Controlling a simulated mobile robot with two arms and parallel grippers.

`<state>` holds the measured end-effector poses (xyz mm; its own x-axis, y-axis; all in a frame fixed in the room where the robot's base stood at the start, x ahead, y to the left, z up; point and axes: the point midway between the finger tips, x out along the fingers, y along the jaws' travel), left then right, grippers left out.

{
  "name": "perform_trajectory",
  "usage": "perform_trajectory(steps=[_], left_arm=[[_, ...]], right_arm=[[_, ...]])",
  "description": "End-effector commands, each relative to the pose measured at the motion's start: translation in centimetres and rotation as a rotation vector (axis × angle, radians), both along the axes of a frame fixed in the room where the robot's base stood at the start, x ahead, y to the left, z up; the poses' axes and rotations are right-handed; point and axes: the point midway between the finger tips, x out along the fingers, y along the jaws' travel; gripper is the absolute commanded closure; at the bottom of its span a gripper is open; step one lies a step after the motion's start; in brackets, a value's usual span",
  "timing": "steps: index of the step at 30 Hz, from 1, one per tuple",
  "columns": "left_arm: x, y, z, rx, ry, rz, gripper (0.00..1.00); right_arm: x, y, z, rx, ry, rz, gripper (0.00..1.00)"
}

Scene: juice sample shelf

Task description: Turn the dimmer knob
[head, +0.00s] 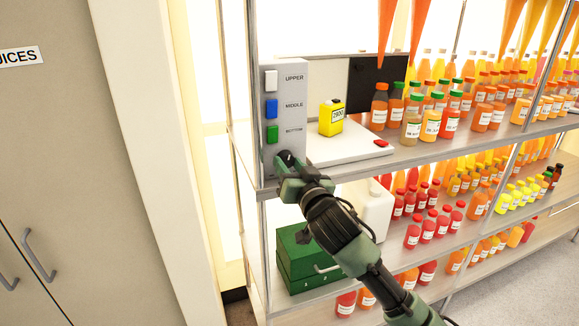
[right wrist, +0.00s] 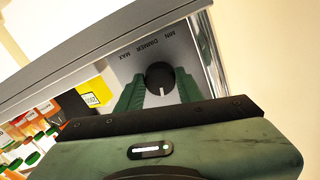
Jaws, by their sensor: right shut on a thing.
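The dimmer knob (right wrist: 160,77) is a round black knob with a white pointer mark, on a grey panel lettered MIN, DIMMER and MAX. In the head view the knob (head: 286,157) sits at the bottom of the grey control panel (head: 293,95), below the switches. My right gripper (right wrist: 160,88) is shut on the knob, with one green finger at each side of it; it also shows in the head view (head: 288,168). The gripper hides part of the knob and panel in the head view. My left gripper is in neither view.
White, blue and green switches, UPPER (head: 271,81), MIDDLE (head: 271,108) and BOTTOM (head: 272,134), sit above the knob. A yellow device (head: 331,118) stands right of the panel. Shelves hold many juice bottles. A green box (head: 305,262) and a white jug (head: 377,212) stand below.

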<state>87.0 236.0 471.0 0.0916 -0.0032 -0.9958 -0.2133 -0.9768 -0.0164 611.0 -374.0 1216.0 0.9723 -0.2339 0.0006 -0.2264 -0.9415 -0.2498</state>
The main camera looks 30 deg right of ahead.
Motion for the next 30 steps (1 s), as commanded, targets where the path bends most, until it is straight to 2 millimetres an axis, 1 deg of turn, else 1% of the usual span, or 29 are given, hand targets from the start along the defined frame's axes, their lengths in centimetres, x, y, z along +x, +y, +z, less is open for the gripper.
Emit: perform_trajectory(steps=[6, 15, 22, 30], left_arm=[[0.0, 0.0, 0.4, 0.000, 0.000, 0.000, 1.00], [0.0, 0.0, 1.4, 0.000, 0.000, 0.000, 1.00], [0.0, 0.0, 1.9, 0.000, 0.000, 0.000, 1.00], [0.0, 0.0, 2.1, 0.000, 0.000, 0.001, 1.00]], right_arm=[[0.0, 0.1, 0.0, 0.194, -0.044, -0.001, 1.00], [0.0, 0.1, 0.1, 0.415, -0.096, -0.001, 1.00], [0.0, 0.1, 0.1, 0.520, -0.123, 0.000, 1.00], [0.0, 0.1, 0.1, 0.567, -0.135, 0.000, 1.00]])
